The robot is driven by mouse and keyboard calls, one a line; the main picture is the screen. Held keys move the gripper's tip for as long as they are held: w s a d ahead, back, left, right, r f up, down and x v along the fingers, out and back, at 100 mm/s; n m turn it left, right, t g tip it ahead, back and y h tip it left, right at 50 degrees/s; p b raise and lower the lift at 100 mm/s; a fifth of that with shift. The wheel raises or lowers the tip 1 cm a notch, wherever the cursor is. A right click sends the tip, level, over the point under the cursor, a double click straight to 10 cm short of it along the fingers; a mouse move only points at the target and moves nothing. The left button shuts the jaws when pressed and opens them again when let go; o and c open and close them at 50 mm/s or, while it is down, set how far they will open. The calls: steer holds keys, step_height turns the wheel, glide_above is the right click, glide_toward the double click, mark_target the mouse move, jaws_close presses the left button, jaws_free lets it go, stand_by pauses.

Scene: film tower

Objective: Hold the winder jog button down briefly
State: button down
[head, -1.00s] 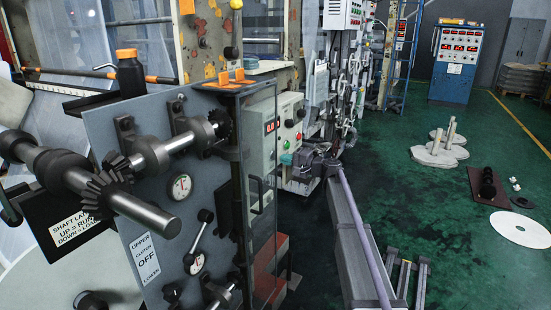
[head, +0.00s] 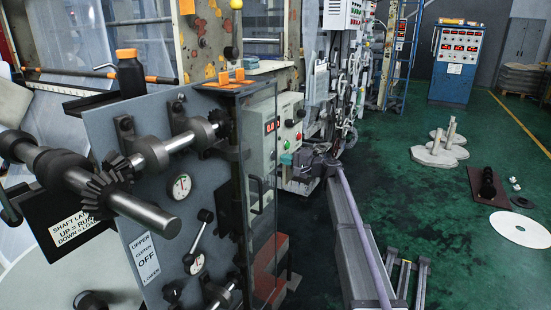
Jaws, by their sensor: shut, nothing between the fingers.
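A pale grey control box (head: 291,122) stands just right of the clear guard. It has a red lit display (head: 270,127) on its side and small round buttons on its face. The labels are too small to read, so I cannot tell which is the winder jog button. My gripper (head: 299,163) is small and dark, shut and empty, close in front of the lower part of the box. I cannot tell whether its tip touches a button.
The clear guard with a black handle (head: 254,194) stands left of the box. Shafts, gears and gauges fill the near panel (head: 150,215). A blue cabinet (head: 455,62) stands far back. White discs and dark rollers lie on the green floor at right, where there is free room.

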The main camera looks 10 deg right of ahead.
steer(key=shift+x, duration=1.5)
stand_by(1.7)
steer(key=v, duration=0.8)
stand_by(0.4)
steer(key=s+a+f+n+g+h, duration=0.1)
steer(key=s+f+n+g+h, duration=0.15)
steer(key=s+f, duration=0.4)
steer(key=s+a+f+n+g+h, duration=0.1)
steer(key=s+f+g+h, duration=0.2)
steer(key=s, duration=0.7)
steer(key=s+a+f+n+g+h, duration=0.15)
steer(key=s+f, duration=0.25)
steer(key=s, duration=0.4)
steer(key=s+d+f+n+g+h, duration=0.15)
steer(key=s+h, duration=0.25)
steer(key=s, duration=0.7)
steer(key=s+f+n+g+h, duration=0.15)
steer(key=s+h, duration=0.25)
steer(key=s, duration=0.7)
step_height(320, 180, up, 20)
steer(key=w+m+p, duration=0.1)
steer(key=p, duration=1.9)
steer(key=shift+w+f, duration=0.25)
steer(key=shift+w, duration=0.15)
